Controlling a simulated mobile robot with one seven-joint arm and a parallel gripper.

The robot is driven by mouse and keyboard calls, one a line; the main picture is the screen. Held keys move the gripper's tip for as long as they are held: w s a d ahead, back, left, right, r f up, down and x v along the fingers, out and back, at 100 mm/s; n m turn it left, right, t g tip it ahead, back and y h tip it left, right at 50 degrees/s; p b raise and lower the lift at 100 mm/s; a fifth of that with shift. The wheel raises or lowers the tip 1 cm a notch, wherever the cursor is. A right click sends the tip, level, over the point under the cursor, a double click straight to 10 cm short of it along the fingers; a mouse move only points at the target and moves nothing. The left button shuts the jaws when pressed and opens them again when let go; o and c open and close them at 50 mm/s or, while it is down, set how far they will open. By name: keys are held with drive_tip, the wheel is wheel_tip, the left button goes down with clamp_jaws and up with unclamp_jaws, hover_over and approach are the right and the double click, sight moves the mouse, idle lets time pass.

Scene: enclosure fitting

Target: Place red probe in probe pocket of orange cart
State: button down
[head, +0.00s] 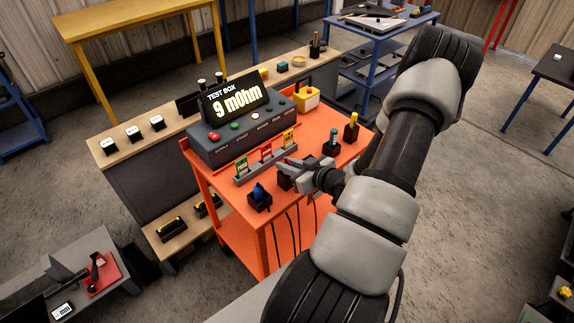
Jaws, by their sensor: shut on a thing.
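The orange cart (222,205) stands in the middle of the head view. Along its near edge is a row of black pockets, with a blue probe (258,190), a teal probe (332,136) and a yellow probe (354,120) upright in theirs. My gripper (287,168) reaches in from the right, low over a black pocket (284,182) between the blue and teal ones. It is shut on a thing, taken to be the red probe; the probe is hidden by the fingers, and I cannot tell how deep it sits.
A grey test box (232,138) reading "9 mOhm" stands at the back of the cart top. A rack of green, red and yellow cards (266,160) lies just behind my gripper. Neighbouring probes stand close on both sides. Cables hang down the cart's front.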

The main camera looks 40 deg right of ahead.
drive_tip(key=shift+f, duration=0.2)
drive_tip(key=c, duration=1.7)
unclamp_jaws()
drive_tip(key=shift+r, duration=0.1)
drive_tip(key=shift+o, duration=0.2)
drive_tip(key=shift+r, duration=0.25)
drive_tip(key=a+v, duration=0.1)
drive_tip(key=v, duration=1)
drive_tip(key=shift+s+d, duration=0.45)
